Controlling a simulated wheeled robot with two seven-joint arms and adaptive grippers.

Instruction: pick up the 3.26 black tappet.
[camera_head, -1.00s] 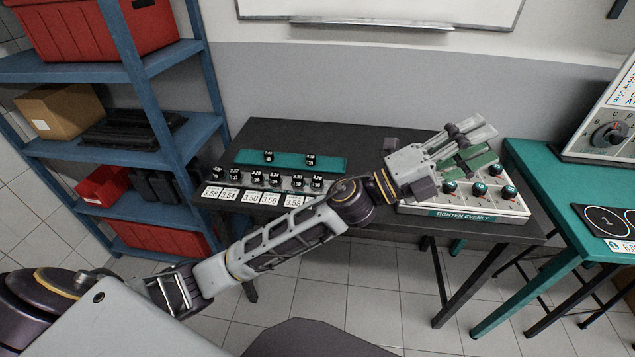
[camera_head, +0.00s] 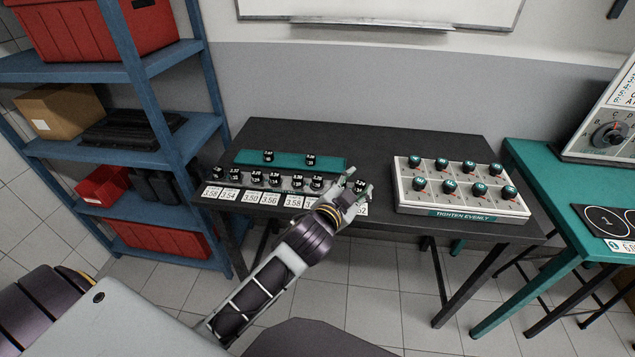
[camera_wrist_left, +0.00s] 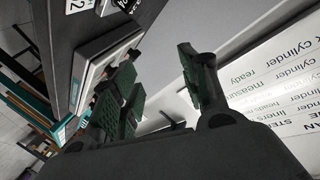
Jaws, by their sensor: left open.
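Several black tappets with white markings stand in a row on a rack near the table's front left, such as one in the head view (camera_head: 275,179). Two more black tappets (camera_head: 268,155) stand on a green strip (camera_head: 290,163) behind the row. The markings are too small to tell which is the 3.26 one. My left gripper (camera_head: 352,190) is open at the right end of the row, close to the last tappet (camera_head: 360,186). In the left wrist view the green-padded fingers (camera_wrist_left: 163,88) are apart with nothing between them. A black tappet (camera_wrist_left: 126,5) shows at the top edge there.
White number cards (camera_head: 270,199) lie in front of the row; my gripper covers some. A white tray (camera_head: 415,207) of black-and-green knobs stands to the right. Bare dark tabletop (camera_head: 365,145) lies behind. A blue shelf (camera_head: 190,128) stands at the left and a green table (camera_head: 560,180) at the right.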

